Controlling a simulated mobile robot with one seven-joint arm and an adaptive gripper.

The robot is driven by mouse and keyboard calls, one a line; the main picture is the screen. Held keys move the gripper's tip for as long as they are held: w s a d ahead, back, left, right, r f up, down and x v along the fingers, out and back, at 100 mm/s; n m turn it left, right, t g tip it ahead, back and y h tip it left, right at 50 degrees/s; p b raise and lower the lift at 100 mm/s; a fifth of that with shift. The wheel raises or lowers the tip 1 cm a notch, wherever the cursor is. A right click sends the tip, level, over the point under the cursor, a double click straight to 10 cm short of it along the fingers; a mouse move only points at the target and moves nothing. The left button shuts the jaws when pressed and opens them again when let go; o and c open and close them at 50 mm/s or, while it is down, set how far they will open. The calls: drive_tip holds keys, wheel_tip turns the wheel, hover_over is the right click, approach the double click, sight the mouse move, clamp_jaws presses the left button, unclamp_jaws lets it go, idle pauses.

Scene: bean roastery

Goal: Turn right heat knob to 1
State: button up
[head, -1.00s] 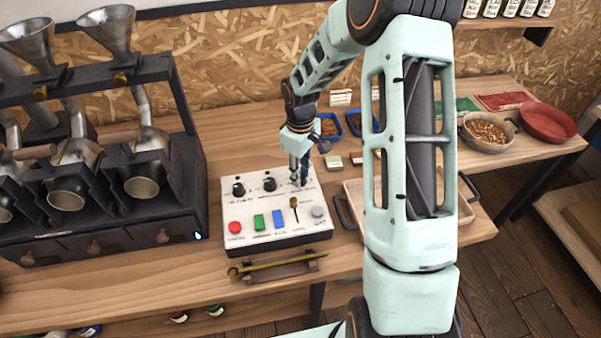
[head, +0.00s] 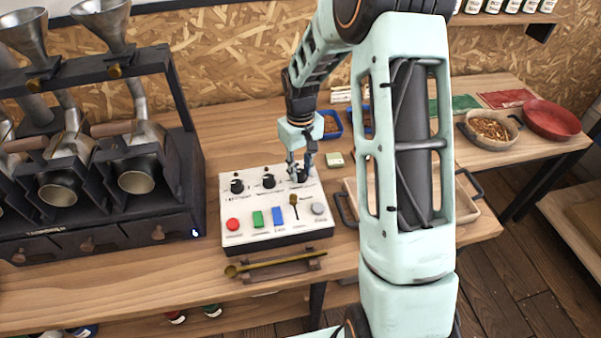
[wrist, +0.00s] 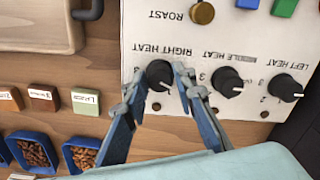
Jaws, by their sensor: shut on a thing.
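The white control panel (head: 262,232) stands on the wooden bench with three black knobs along its back. My gripper (head: 300,174) points down at the rightmost one, the right heat knob (head: 304,177). In the wrist view, the blue-grey fingers of my gripper (wrist: 157,82) are on either side of the right heat knob (wrist: 159,72), which carries the label "RIGHT HEAT". They are shut on it. The knob's pointer and nearby numbers are partly hidden, so I cannot tell its setting. The middle heat knob (wrist: 227,82) and left heat knob (wrist: 285,88) stand beside it, untouched.
A red button (head: 233,224), green and blue switches and a brass-topped lever (head: 294,200) sit at the panel's front. The dark roaster (head: 150,240) stands to the left. A tray (head: 350,204) lies to the right. Blue bean boxes (wrist: 80,150) are near my gripper.

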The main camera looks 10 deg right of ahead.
sight(300, 172)
drive_tip(key=m+b, duration=0.1)
drive_tip(key=m, duration=0.2)
drive_tip(key=shift+m, duration=0.4)
drive_tip(key=shift+m+b, duration=0.65)
drive_tip(key=shift+m, duration=0.95)
drive_tip(key=o, duration=1.2)
drive_tip(key=shift+c, duration=0.2)
drive_tip(key=shift+r, duration=0.1)
wheel_tip(300, 172, up, 12)
